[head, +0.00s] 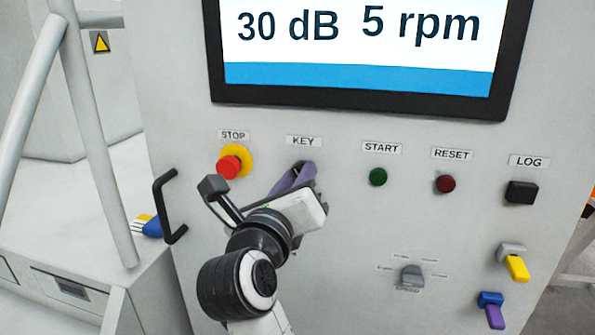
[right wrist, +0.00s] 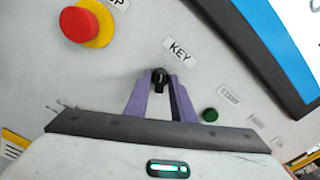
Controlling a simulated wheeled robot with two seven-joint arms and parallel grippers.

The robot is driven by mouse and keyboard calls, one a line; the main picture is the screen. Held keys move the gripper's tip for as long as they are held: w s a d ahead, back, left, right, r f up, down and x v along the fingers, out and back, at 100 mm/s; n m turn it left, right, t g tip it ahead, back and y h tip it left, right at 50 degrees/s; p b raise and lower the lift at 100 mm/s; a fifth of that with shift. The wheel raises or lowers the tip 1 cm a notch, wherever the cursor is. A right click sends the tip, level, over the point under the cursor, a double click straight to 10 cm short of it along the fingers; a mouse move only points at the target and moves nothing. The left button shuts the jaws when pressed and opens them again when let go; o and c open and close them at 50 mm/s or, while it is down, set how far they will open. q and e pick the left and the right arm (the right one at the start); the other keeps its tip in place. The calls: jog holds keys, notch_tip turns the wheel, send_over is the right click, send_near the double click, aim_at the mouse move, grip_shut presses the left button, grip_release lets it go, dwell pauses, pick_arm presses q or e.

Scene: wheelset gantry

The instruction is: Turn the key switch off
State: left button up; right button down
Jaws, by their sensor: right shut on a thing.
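The key switch (right wrist: 159,78) is a small black knob on the grey panel under the KEY label. In the right wrist view it sits between the tips of the two purple fingers of my right gripper (right wrist: 160,84), which is shut on it. In the head view my right gripper (head: 303,168) reaches up to the panel just below the KEY label (head: 304,141), and its fingers and body hide the switch. The switch's exact angle is hard to tell. My left gripper is not in view.
The red STOP button (head: 230,166) on its yellow base is close left of my right gripper. The green START button (head: 378,177), red RESET button (head: 446,184) and black LOG button (head: 521,192) are to the right. A speed knob (head: 412,275) is below, and a black handle (head: 166,207) is at left.

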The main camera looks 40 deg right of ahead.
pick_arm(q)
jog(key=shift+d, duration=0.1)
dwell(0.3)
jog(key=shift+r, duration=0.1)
pick_arm(e)
jog(key=c, duration=1.8)
grip_release()
